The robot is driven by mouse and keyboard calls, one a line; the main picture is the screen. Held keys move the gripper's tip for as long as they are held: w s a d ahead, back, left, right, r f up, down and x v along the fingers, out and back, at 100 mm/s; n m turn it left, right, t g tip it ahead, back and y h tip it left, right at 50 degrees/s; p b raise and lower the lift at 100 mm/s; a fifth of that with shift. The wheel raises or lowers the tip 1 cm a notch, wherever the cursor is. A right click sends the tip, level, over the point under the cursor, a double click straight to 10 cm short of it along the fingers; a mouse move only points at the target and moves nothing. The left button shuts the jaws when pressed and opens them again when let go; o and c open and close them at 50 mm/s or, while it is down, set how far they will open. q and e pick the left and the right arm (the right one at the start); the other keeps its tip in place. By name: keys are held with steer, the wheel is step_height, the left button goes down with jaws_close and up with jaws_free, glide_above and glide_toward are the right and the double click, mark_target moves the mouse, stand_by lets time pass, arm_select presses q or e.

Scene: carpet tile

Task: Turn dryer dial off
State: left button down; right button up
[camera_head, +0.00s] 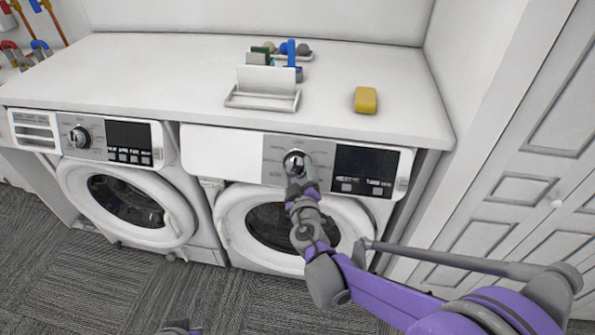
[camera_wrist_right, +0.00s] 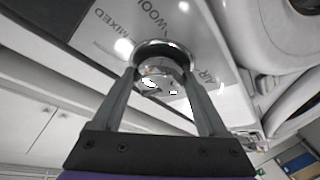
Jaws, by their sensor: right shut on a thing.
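The dial (camera_head: 293,157) is a round chrome knob on the grey control panel of the right-hand front-loading machine (camera_head: 232,222). My right gripper (camera_head: 296,172) reaches up to it from below and is shut on it. In the right wrist view the dial (camera_wrist_right: 163,50) sits between the two grey fingers of the right gripper (camera_wrist_right: 161,80). The panel print there reads "MIXED", "WOOL" and "AIR". The dial's pointer setting cannot be read. A small grey and purple part of my left arm shows at the bottom edge of the head view; its jaws cannot be made out.
A second machine (camera_head: 130,205) with its own dial (camera_head: 80,137) stands to the left. The white countertop (camera_head: 150,70) above holds a white caddy (camera_head: 262,98) and a yellow sponge (camera_head: 366,100). White panelled doors (camera_head: 520,185) stand close on the right.

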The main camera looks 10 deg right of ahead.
steer(key=o, duration=1.3)
steer(key=shift+s, duration=0.1)
steer(key=s, duration=0.7)
steer(key=s+r, duration=0.1)
steer(key=s, duration=0.2)
steer(key=shift+s+a+p, duration=0.15)
steer(key=shift+s+p, duration=0.15)
steer(key=shift+p, duration=0.05)
